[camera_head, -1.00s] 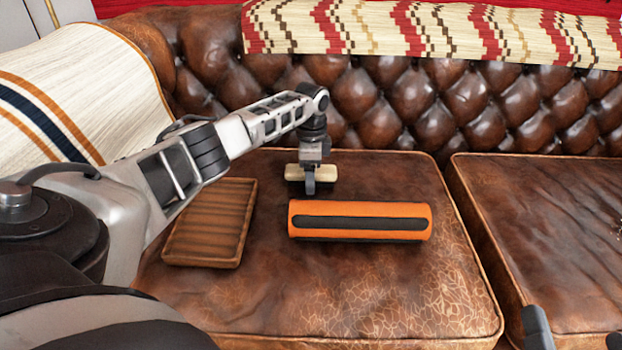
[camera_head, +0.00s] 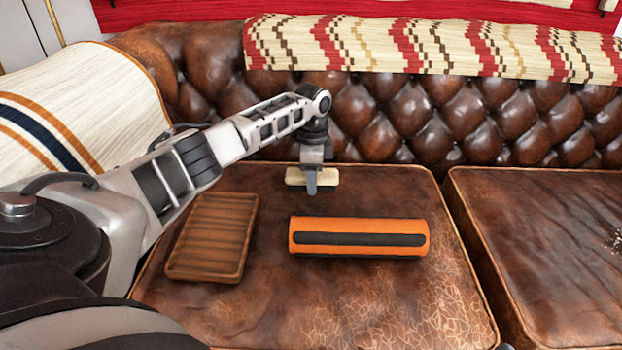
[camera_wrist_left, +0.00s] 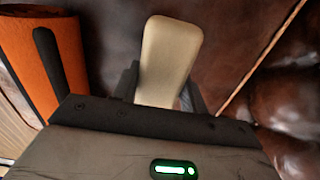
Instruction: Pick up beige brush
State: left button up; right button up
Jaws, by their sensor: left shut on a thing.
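The beige brush (camera_head: 326,177) is near the back of the left leather seat cushion, with a pale top and a dark underside. In the left wrist view the brush (camera_wrist_left: 168,55) stands out lengthwise between the two dark fingers. My left gripper (camera_head: 312,184) is over the brush from above and shut on it, one finger showing in front. Whether the brush touches the cushion I cannot tell for sure. Only a small dark tip, perhaps of my right arm, shows at the bottom edge of the head view; no right gripper shows.
An orange and black cylinder (camera_head: 359,237) lies in front of the brush. A ribbed wooden tray (camera_head: 213,236) lies to the left on the same cushion (camera_head: 380,300). The tufted sofa back (camera_head: 400,120) rises close behind. A second cushion (camera_head: 550,240) at the right is mostly clear.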

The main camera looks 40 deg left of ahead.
pick_arm(q)
jog(key=shift+s+d+r+p, duration=1.05)
jog(key=shift+s+d+r, duration=0.35)
jog(key=shift+d, duration=0.3)
jog(key=shift+s+d+r+p, duration=1.05)
jog(key=shift+s+d+r, duration=0.3)
jog(key=shift+d, duration=0.35)
jog(key=shift+s+d+r+p, duration=1.05)
jog(key=shift+s+d+r, duration=0.15)
jog(key=shift+d+r, duration=0.45)
pick_arm(e)
jog(key=shift+s+d+f+n+g+h, duration=0.1)
jog(key=shift+d+f+n+g+h, duration=0.45)
jog(key=shift+f+h, duration=0.15)
jog(key=shift+s+d+f+n+g+h, duration=0.1)
jog(key=shift+d+f+n+g+h, duration=0.4)
jog(key=shift+f+h, duration=0.2)
pick_arm(q)
jog(key=shift+f, duration=0.1)
